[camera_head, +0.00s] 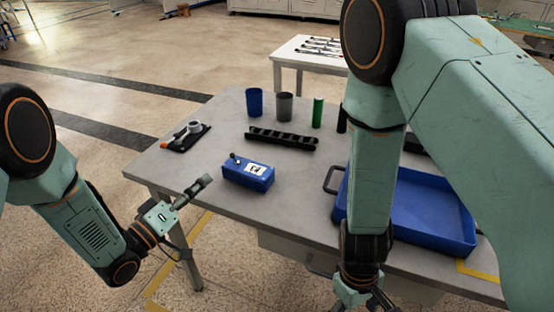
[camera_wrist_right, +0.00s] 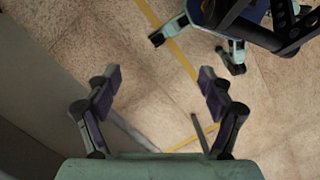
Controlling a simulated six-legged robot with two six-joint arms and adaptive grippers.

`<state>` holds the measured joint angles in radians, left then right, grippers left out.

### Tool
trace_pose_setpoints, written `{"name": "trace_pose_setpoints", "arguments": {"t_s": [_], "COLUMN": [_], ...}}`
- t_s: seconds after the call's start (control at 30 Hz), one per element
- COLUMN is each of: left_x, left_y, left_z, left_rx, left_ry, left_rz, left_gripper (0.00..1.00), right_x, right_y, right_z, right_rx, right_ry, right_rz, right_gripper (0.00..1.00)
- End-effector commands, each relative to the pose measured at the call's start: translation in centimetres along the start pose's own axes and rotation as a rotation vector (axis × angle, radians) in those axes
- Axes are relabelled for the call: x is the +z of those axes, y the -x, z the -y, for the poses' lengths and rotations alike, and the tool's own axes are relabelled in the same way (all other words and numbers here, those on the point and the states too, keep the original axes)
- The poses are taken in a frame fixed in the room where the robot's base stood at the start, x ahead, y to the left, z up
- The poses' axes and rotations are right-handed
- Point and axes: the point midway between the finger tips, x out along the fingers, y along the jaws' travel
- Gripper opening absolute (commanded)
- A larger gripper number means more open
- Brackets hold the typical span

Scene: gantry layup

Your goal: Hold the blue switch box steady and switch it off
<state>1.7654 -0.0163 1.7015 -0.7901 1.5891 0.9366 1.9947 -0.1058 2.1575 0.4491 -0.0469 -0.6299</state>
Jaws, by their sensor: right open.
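The blue switch box (camera_head: 250,178) sits on the grey table near its front left part. It has a white label on top and a small dark toggle switch (camera_head: 236,158) at its left end. My left gripper (camera_head: 205,182) is left of the box, apart from it. Its fingers point toward the box, seen edge-on, so I cannot tell whether they are open. My right gripper (camera_head: 366,303) hangs low at the front of the table, far right of the box. In the right wrist view it is open and empty (camera_wrist_right: 160,85), with floor beyond it.
The grey table (camera_head: 215,215) holds a blue tray (camera_head: 425,243) at right, a black rack (camera_head: 281,139), blue and grey cups (camera_head: 254,102), a green cylinder (camera_head: 318,112) and a dark tool holder (camera_head: 186,138). The table around the box is clear.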

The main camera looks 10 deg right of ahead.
Motion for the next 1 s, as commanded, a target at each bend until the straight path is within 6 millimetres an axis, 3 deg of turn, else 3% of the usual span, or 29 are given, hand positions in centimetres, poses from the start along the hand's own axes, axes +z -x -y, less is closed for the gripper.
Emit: {"name": "trace_pose_setpoints", "arguments": {"t_s": [0.03, 0.17, 0.3, 0.57, 0.67, 0.8, 1.0], "left_x": [0.0, -0.1, -0.1, -0.1, -0.1, -0.1, -0.1], "left_y": [0.0, -0.1, -0.1, -0.1, -0.1, -0.1, -0.1], "left_z": [0.1, 0.1, 0.1, 0.1, 0.1, 0.1, 0.1], "left_rx": [0.000, 0.000, 0.000, -0.001, -0.001, 0.000, 0.000], "left_ry": [0.000, 0.000, 0.001, 0.000, 0.000, 0.000, 0.000], "left_rz": [0.000, 0.000, 0.000, 0.000, 0.000, 0.000, 0.000], "left_gripper": [0.38, 0.38, 0.38, 0.38, 0.38, 0.38, 0.38], "right_x": [-1.7, -5.2, -9.6, -15.9, -19.2, -23.3, -26.7], "right_y": [1.1, 4.3, 9.1, 17.7, 20.0, 22.3, 24.7], "right_z": [0.6, 2.7, 5.6, 10.2, 8.8, 5.4, 1.9], "right_rx": [-0.028, -0.116, -0.215, -0.337, -0.291, -0.184, -0.075], "right_ry": [0.032, 0.122, 0.247, 0.481, 0.549, 0.597, 0.632], "right_rz": [-0.011, -0.030, -0.107, -0.299, -0.383, -0.475, -0.557], "right_gripper": [0.81, 0.81, 0.81, 0.81, 0.81, 0.81, 0.81]}}
